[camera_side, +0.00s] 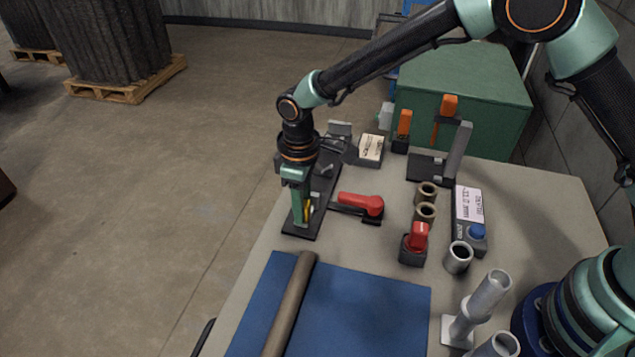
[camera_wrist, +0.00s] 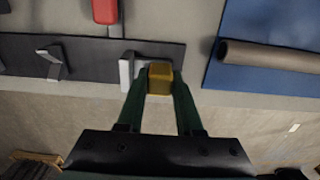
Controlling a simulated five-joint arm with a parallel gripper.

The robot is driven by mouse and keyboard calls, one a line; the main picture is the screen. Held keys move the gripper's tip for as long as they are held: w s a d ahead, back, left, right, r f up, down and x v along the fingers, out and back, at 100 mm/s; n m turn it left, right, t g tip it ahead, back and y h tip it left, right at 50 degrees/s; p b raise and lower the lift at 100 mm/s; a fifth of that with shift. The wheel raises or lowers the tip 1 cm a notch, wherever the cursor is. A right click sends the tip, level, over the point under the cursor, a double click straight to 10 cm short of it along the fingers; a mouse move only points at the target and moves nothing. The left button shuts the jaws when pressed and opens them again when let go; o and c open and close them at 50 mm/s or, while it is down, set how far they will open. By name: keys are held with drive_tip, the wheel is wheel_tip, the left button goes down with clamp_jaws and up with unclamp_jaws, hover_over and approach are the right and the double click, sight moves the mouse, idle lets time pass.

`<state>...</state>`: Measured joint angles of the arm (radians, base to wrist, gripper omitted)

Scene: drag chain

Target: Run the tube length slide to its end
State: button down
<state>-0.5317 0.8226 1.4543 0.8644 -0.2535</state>
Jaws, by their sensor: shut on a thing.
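My gripper (camera_side: 304,218) points down at the near end of a long dark rail plate (camera_side: 327,188). In the wrist view its two green fingers (camera_wrist: 160,88) are closed on the sides of a yellow block (camera_wrist: 160,78), which looks like the slide's handle. In the side view only a thin strip of yellow shows beside the fingers. A light grey upright piece (camera_wrist: 127,70) stands right next to the block. A grey angled bracket (camera_wrist: 53,63) sits farther along the plate. How the block joins the rail is hidden.
A red-handled lever (camera_side: 362,203) lies right of the rail. A blue mat (camera_side: 370,305) with a brown tube (camera_side: 290,305) is in front. A labelled box (camera_side: 371,150) stands behind. Short tubes (camera_side: 425,212) and a red-knobbed block (camera_side: 415,245) are to the right. The table edge runs close by on the left.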

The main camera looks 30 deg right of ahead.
idle(0.7)
drive_tip(key=shift+s+a, duration=0.65)
drive_tip(key=shift+s, duration=0.05)
drive_tip(key=c, duration=0.8)
unclamp_jaws()
drive_tip(key=shift+c, duration=0.2)
drive_tip(key=shift+w+r, duration=0.1)
drive_tip(key=shift+r, duration=0.45)
wheel_tip(320, 180, up, 11)
